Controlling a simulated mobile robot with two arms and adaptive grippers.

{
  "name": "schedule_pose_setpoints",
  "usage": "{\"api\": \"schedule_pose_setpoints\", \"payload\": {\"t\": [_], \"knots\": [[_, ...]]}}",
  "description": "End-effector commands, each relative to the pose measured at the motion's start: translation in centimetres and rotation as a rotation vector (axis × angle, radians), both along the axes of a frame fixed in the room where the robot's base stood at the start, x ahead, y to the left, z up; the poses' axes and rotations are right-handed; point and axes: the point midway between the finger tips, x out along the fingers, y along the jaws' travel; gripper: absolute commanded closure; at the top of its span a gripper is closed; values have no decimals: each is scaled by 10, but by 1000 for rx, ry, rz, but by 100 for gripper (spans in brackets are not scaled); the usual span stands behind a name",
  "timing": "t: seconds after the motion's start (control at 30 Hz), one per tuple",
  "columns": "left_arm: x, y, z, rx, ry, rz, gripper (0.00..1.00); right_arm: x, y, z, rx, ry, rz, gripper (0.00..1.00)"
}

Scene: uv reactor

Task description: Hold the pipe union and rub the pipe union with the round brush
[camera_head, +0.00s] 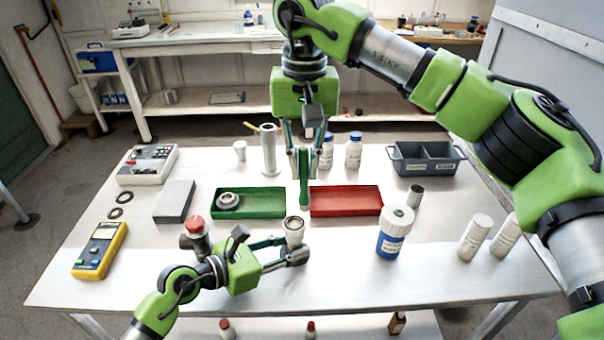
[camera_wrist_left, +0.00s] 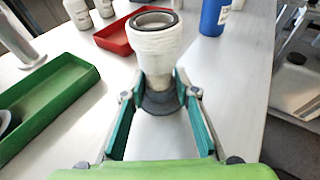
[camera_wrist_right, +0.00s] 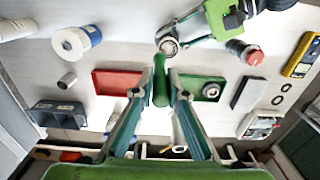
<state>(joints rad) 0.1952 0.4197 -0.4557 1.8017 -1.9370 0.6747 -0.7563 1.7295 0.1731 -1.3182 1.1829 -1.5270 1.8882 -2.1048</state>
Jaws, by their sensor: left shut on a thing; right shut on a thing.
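The pipe union (camera_head: 294,229), a pale cylinder with a dark-rimmed open top, is upright above the table's front middle. My left gripper (camera_head: 290,251) is shut on its lower part; the left wrist view shows the union (camera_wrist_left: 155,45) rising from between the fingers. My right gripper (camera_head: 302,150) points down above and behind it, shut on a slim green piece (camera_head: 304,188), seemingly the round brush. In the right wrist view this green piece (camera_wrist_right: 160,85) sits between the fingertips. I cannot make out bristles. Its lower end appears apart from the union.
A green tray (camera_head: 275,214) with a metal ring and an empty red tray (camera_head: 346,213) lie behind the union. A red-capped part (camera_head: 195,232) stands close to my left gripper. A blue-and-white jar (camera_head: 394,235) is at right.

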Motion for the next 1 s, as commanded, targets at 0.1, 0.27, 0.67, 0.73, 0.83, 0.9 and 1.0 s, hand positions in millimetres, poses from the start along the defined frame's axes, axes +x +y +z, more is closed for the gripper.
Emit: {"api": "schedule_pose_setpoints", "payload": {"t": [0.1, 0.27, 0.67, 0.73, 0.83, 0.9, 1.0], "knots": [[0, 0, 0, 1, 1, 0, 84, 0, 0, 12, 0, -1, -1, 100], [0, 0, 0, 1, 1, 0, 84, 1, 0, 26, 0, -2, -2, 100], [0, 0, 0, 1, 1, 0, 84, 0, 0, 44, 0, 0, 0, 100], [0, 0, 0, 1, 1, 0, 84, 0, 0, 44, 0, 0, 0, 100], [0, 0, 0, 1, 1, 0, 84, 0, 0, 44, 0, 0, 0, 100], [0, 0, 0, 1, 1, 0, 84, 0, 0, 44, 0, 0, 0, 100], [0, 0, 0, 1, 1, 0, 84, 0, 0, 44, 0, 0, 0, 100]]}}
